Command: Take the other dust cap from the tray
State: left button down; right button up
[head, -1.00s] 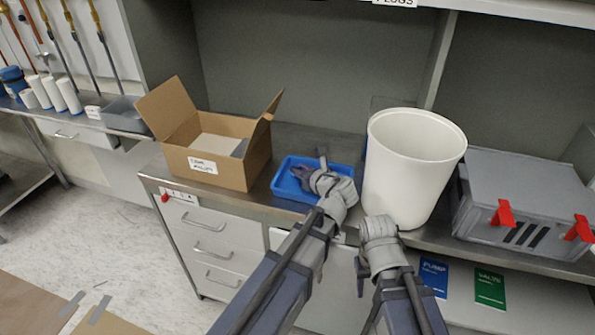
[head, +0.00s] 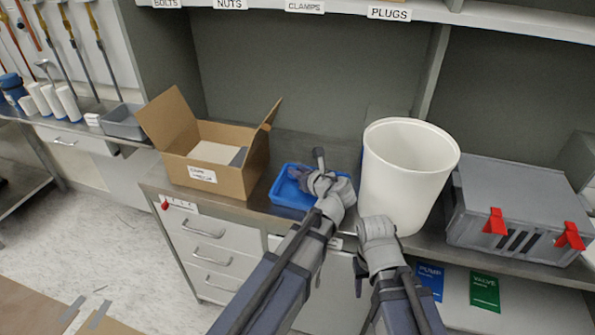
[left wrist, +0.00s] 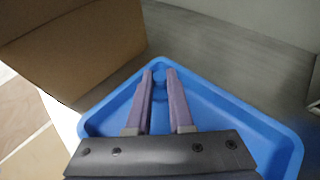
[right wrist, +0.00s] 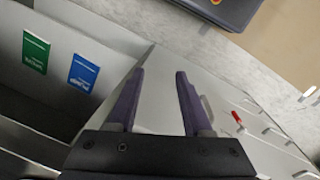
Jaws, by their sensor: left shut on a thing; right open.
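The blue tray (head: 283,197) lies on the bench between the cardboard box and the white bin. It also shows in the left wrist view (left wrist: 235,118). My left gripper (head: 298,174) is over the tray, pointing down into it. In the left wrist view its fingers are nearly together on a small blue dust cap (left wrist: 159,76) at the tray's far corner. The cap is mostly hidden between the fingers, and its blue blends with the tray. I cannot tell whether it touches the tray floor. My right gripper (right wrist: 160,76) is open and empty, in front of the bench.
The open cardboard box (head: 215,180) stands left of the tray. The tall white bin (head: 405,185) stands close on its right. A grey case (head: 520,215) with red latches is further right. Drawers (head: 205,255) are below the bench top.

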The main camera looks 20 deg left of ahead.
pick_arm(q)
notch_tip(320, 180, up, 7)
jog(key=p, duration=0.6)
jog(key=shift+r, duration=0.2)
